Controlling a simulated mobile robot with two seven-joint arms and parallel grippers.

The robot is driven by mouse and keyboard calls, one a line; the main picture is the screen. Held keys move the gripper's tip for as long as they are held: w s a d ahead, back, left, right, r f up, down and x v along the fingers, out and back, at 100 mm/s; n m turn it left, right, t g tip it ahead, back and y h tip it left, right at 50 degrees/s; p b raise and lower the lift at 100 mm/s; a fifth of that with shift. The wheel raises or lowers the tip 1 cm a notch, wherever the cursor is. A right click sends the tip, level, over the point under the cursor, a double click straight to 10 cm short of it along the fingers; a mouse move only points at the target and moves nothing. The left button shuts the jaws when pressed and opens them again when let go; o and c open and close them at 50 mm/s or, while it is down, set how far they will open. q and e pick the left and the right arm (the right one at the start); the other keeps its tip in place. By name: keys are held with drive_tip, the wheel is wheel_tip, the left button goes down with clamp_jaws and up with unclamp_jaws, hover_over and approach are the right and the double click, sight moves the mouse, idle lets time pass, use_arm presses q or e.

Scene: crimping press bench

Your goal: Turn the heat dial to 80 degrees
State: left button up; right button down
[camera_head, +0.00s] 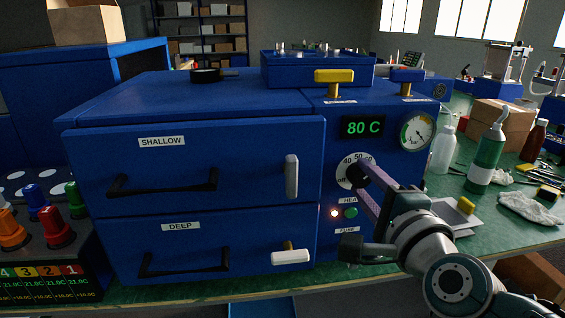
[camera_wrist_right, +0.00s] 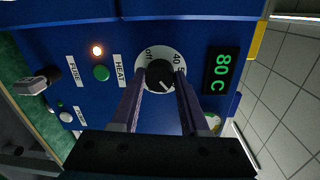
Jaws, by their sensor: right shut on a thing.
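The heat dial is a black knob (camera_wrist_right: 159,74) on a round white scale plate (camera_head: 344,172) with marks such as off, 40 and 50. It sits on the blue press front. The green display (camera_head: 362,127) above it reads 80 C, and the same reading shows in the right wrist view (camera_wrist_right: 222,71). My right gripper (camera_wrist_right: 160,78) is shut on the knob, with one finger on each side of it. In the head view the right gripper (camera_head: 360,174) hides part of the scale. My left gripper is not in view.
A lit lamp (camera_head: 334,213) and a green button (camera_head: 351,212) sit below the dial. A gauge (camera_head: 416,131) is to its right. The shallow drawer (camera_head: 230,160) and deep drawer (camera_head: 225,235) are closed. Bottles (camera_head: 487,155) and tools stand on the green bench at right.

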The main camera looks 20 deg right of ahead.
drive_tip(key=n+p, duration=0.1)
drive_tip(key=n, duration=0.3)
drive_tip(key=shift+h, duration=0.3)
drive_tip(key=n+p, duration=0.1)
drive_tip(key=n, duration=0.3)
drive_tip(key=shift+n, duration=0.4)
drive_tip(key=n, duration=0.4)
drive_tip(key=shift+h+p, duration=0.3)
drive_tip(key=shift+f+n, duration=0.1)
drive_tip(key=shift+n, duration=2.1)
drive_tip(key=shift+c, duration=2)
unclamp_jaws()
